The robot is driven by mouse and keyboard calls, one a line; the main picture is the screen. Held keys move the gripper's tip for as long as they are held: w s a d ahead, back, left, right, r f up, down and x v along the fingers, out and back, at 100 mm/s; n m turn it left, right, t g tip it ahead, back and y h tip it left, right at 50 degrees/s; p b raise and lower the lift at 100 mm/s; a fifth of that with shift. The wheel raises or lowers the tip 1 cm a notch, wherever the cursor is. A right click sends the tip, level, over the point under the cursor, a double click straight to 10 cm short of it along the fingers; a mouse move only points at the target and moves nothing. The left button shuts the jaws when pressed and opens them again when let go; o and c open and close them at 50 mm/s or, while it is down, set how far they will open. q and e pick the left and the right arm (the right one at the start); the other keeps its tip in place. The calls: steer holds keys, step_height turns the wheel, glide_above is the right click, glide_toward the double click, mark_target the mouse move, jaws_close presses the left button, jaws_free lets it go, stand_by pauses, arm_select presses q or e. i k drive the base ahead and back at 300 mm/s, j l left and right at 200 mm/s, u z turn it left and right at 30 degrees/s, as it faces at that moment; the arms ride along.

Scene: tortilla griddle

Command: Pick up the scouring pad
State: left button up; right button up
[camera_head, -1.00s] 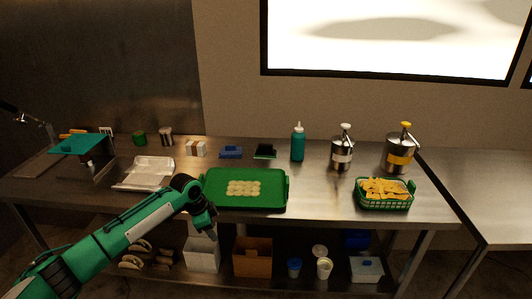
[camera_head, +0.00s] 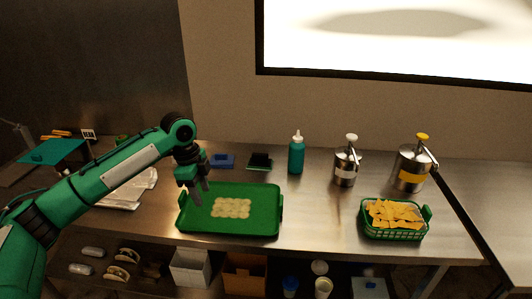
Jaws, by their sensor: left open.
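A dark, flat block with a green edge (camera_head: 260,161), which looks like the scouring pad, lies at the back of the steel table, left of a teal squeeze bottle (camera_head: 296,155). A blue block (camera_head: 222,161) lies just to its left. My left gripper (camera_head: 197,192) is open and empty, pointing down over the left part of the green tray, in front and to the left of the pad and apart from it. My right gripper is not in view.
The green tray (camera_head: 272,228) holds several pale round pieces. Two metal pump dispensers (camera_head: 345,167) (camera_head: 410,172) stand at the back right, behind a green basket of chips (camera_head: 395,218). Bare tabletop (camera_head: 320,210) lies between tray and basket.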

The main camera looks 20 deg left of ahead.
mark_target(258, 161)
steer(key=i, duration=1.35)
